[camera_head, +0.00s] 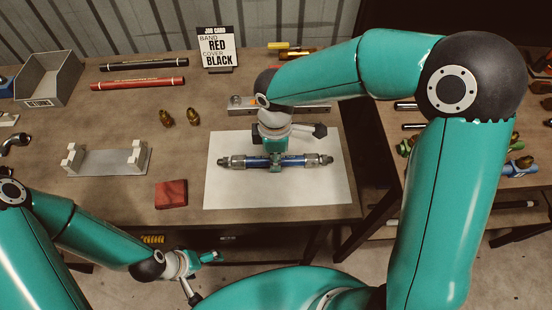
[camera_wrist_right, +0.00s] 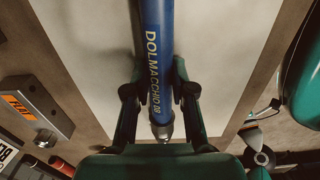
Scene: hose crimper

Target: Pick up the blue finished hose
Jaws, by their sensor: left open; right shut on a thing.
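The blue finished hose (camera_head: 252,161) has metal fittings at both ends and lies left to right over a white sheet. In the right wrist view the hose (camera_wrist_right: 158,50) runs from the top edge down between the fingers, with lettering on its side. My right gripper (camera_head: 276,164) comes down over its middle and is shut on it; the fingers show on both sides in the wrist view (camera_wrist_right: 160,98). I cannot tell whether the hose touches the sheet. My left gripper (camera_head: 208,257) is open and empty, low in front of the table's front edge.
The white sheet (camera_head: 225,195) is otherwise bare. A grey cradle (camera_head: 108,162), a red block (camera_head: 171,194), brass fittings (camera_head: 166,118), a grey bin (camera_head: 48,80), black and red rods (camera_head: 138,84) and a job card (camera_head: 217,48) stand leftward and behind. Another table (camera_head: 470,185) is right.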

